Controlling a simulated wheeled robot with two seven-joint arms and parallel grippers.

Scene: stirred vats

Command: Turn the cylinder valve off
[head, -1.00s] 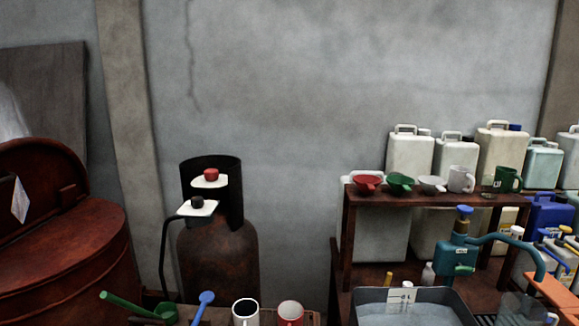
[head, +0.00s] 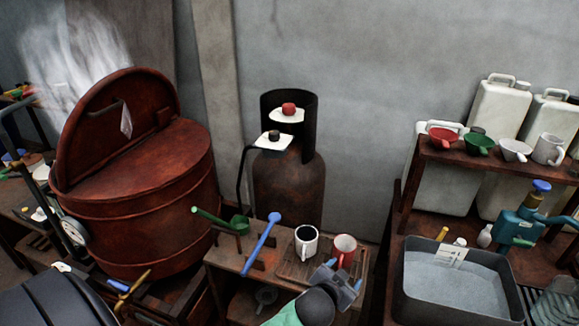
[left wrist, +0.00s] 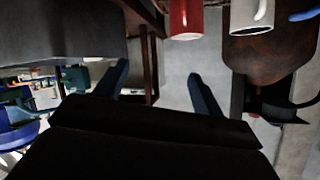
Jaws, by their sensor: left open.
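The rusty gas cylinder (head: 290,185) stands upright against the wall, with a dark open collar (head: 310,125) around its top. A red knob (head: 289,109) sits over a white plate inside the collar. A black knob (head: 274,134) sits over a second white plate in front, beside a dark hose. In the left wrist view the cylinder (left wrist: 268,62) appears upside down, with a small red part (left wrist: 252,115) near its top. My left gripper (head: 338,280) is open and empty in front of the mugs, apart from the cylinder. Its fingers show in the left wrist view (left wrist: 158,88). My right gripper is out of view.
A rusty steaming vat (head: 140,210) is left. A grey basin (head: 405,282) and a shelf (head: 440,158) are right.

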